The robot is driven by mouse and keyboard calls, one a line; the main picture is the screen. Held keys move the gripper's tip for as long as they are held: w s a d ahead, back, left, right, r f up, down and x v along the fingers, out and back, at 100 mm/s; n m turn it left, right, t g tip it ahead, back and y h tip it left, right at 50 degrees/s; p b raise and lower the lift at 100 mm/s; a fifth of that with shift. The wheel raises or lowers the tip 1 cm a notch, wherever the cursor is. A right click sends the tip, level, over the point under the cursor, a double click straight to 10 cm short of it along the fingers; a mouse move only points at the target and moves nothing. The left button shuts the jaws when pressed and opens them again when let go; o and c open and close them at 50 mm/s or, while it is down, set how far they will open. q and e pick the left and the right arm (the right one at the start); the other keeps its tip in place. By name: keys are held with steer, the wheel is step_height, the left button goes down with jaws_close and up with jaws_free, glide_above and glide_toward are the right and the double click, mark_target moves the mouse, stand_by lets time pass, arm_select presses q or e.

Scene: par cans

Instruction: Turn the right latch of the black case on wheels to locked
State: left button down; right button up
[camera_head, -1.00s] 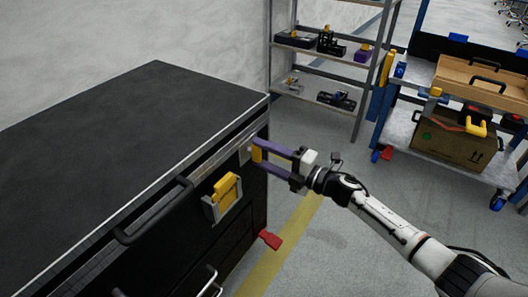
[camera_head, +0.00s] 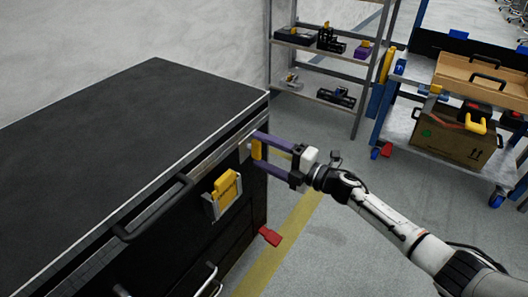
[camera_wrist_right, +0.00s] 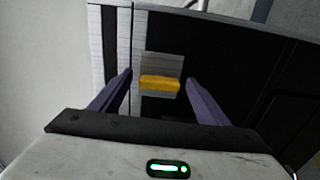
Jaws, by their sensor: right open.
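The black case (camera_head: 130,105) fills the left of the head view. Its right latch, a small yellow handle (camera_head: 257,150) on a grey plate, is near the top right corner of the front. In the head view the handle stands roughly upright. My right gripper (camera_head: 264,150) is open, with one purple finger above the handle and one below. The right wrist view shows the yellow handle (camera_wrist_right: 160,83) as a bar between the two spread fingers (camera_wrist_right: 159,77), with gaps on both sides. My left gripper is not in view.
A yellow item in a grey holder (camera_head: 225,193) and a black handle (camera_head: 155,210) project from the case front. A red pedal (camera_head: 269,236) sticks out low on the case. A shelf rack (camera_head: 325,60) and a cart (camera_head: 460,150) stand behind. Floor between is clear.

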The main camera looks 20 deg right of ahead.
arm_select(q)
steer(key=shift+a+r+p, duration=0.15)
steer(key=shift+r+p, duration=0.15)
steer(key=shift+p, duration=0.4)
arm_select(e)
steer(key=v, duration=1)
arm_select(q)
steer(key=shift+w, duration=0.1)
arm_select(e)
steer(key=shift+s+d, duration=0.1)
arm_select(q)
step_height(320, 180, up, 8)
steer(key=p, duration=1.2)
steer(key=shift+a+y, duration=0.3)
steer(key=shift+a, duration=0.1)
arm_select(e)
steer(key=s+a+f+m+g+h, duration=0.1)
steer(key=s+a+f+m+h, duration=0.1)
steer(key=s+m, duration=0.5)
steer(key=s+a+f+m+g+h, duration=0.2)
steer(key=s+a+m+h, duration=0.1)
steer(key=s+m, duration=0.5)
steer(key=s+a+f+m+g+h, duration=0.2)
steer(key=s+a+m, duration=0.3)
steer(key=s+m, duration=0.3)
steer(key=s+h, duration=0.1)
steer(key=s, duration=0.2)
steer(key=shift+s, duration=0.2)
